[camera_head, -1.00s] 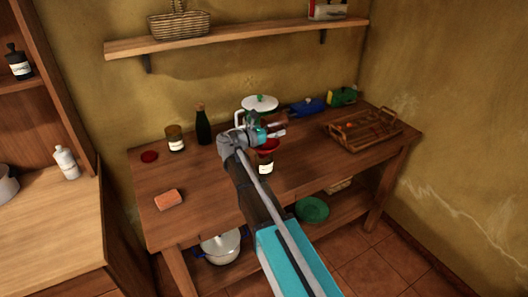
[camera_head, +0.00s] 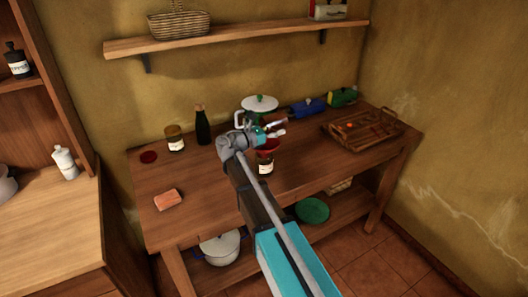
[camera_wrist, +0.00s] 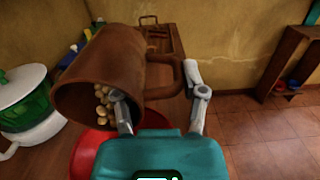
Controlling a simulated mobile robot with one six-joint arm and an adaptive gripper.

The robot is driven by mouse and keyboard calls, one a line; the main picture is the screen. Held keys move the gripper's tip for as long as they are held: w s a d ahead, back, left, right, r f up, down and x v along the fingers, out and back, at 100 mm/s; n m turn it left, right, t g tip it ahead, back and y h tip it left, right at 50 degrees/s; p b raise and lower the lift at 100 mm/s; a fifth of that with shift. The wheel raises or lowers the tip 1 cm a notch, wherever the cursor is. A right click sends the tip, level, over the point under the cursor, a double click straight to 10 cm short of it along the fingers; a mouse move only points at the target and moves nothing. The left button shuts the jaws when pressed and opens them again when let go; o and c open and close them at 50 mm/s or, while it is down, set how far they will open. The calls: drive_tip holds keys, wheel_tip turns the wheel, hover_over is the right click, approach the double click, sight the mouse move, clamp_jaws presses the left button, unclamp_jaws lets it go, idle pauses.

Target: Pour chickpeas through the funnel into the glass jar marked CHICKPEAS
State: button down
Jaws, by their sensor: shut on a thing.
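My gripper (camera_head: 268,133) is over the back middle of the wooden counter. In the wrist view my gripper (camera_wrist: 162,103) is shut on a brown jug (camera_wrist: 115,60) on its handle side. The jug is tipped over, its mouth facing down to the left. Pale chickpeas (camera_wrist: 104,100) lie at its mouth; I cannot tell whether any are falling. The red funnel (camera_wrist: 88,150) is below the mouth, partly hidden by my gripper. In the head view the funnel (camera_head: 266,145) sits on a glass jar (camera_head: 265,168) with a white label, too small to read.
A dark bottle (camera_head: 203,127) and another labelled jar (camera_head: 175,143) stand left on the counter (camera_head: 220,185). A white pot with a green part (camera_wrist: 25,95) is close to the jug's left. A wooden tray (camera_head: 350,143) is right. An orange block (camera_head: 168,199) lies front left.

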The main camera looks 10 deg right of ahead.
drive_tip(key=shift+a+r+h+b, duration=0.1)
drive_tip(key=shift+h+b, duration=0.3)
drive_tip(key=shift+b, duration=0.05)
idle(0.5)
drive_tip(key=shift+s+a+r+t+h+b, duration=0.1)
drive_tip(key=shift+a+r+t+h+b, duration=0.1)
drive_tip(key=shift+r+h, duration=0.15)
drive_tip(key=shift+a+r+t+h+b, duration=0.1)
drive_tip(key=shift+r+t+h+b, duration=0.15)
drive_tip(key=shift+r, duration=0.2)
idle(1.8)
drive_tip(key=shift+d+f+g+y+p, duration=0.3)
drive_tip(key=shift+f+g+y+p, duration=0.05)
drive_tip(key=shift+f+y+p, duration=0.35)
drive_tip(key=shift+d+r+y+p, duration=0.1)
drive_tip(key=shift+y+p, duration=0.2)
drive_tip(key=shift+p, duration=0.3)
drive_tip(key=shift+d+y+p, duration=0.1)
drive_tip(key=shift+y+p, duration=0.2)
drive_tip(key=shift+p, duration=0.15)
drive_tip(key=shift+w+d+f+y, duration=0.1)
drive_tip(key=shift+w+f+y, duration=0.1)
drive_tip(key=shift+f+y, duration=0.1)
drive_tip(key=shift+f+g, duration=0.3)
drive_tip(key=shift+f, duration=0.05)
drive_tip(key=shift+f+y, duration=0.2)
drive_tip(key=shift+y, duration=0.1)
